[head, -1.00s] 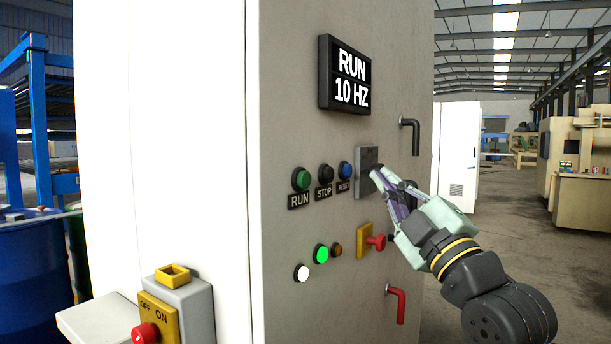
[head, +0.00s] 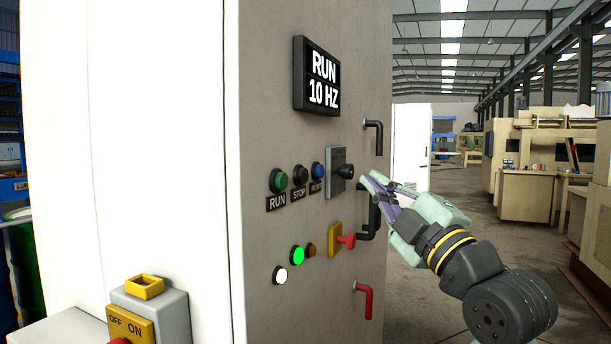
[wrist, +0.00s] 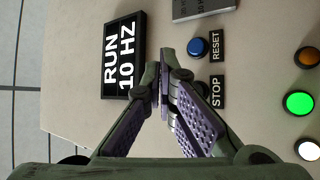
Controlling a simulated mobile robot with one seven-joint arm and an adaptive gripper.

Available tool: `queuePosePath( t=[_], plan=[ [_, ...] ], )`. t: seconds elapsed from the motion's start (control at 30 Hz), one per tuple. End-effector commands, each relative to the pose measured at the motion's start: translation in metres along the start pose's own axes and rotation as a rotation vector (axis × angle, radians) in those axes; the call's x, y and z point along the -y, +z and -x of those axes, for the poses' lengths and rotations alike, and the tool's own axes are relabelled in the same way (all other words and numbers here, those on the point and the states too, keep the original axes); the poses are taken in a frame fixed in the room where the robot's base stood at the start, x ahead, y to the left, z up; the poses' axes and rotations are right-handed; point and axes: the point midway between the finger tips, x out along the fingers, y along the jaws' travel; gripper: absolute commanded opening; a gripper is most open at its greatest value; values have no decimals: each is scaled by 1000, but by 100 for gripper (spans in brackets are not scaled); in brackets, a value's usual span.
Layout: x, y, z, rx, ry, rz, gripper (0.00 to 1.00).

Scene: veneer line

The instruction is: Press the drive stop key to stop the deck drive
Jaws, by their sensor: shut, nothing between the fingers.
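The black STOP key (head: 300,175) sits on the grey cabinet panel between the green RUN key (head: 278,180) and the blue RESET key (head: 317,170). The display (head: 316,76) above reads RUN 10 HZ. My gripper (head: 368,184) is shut and empty, to the right of the keys in the head view and apart from the black knob. In the wrist view, my gripper (wrist: 160,86) points at the panel between the display and the STOP label (wrist: 216,92). The finger there hides most of the STOP key. The RESET key (wrist: 198,47) is clear of the fingers.
A black selector knob (head: 346,171) on a grey plate and a red handle on a yellow plate (head: 335,239) stick out near my gripper. Black handles (head: 375,136) and a red one (head: 364,300) line the panel's right edge.

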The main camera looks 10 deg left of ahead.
Motion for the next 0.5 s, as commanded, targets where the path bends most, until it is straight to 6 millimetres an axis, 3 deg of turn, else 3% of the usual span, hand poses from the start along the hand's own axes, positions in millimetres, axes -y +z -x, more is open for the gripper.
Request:
queuePosePath(
  t=[0.5],
  plan=[
    [34, -35, -47, -2, -1, 1, 0]
  ],
)
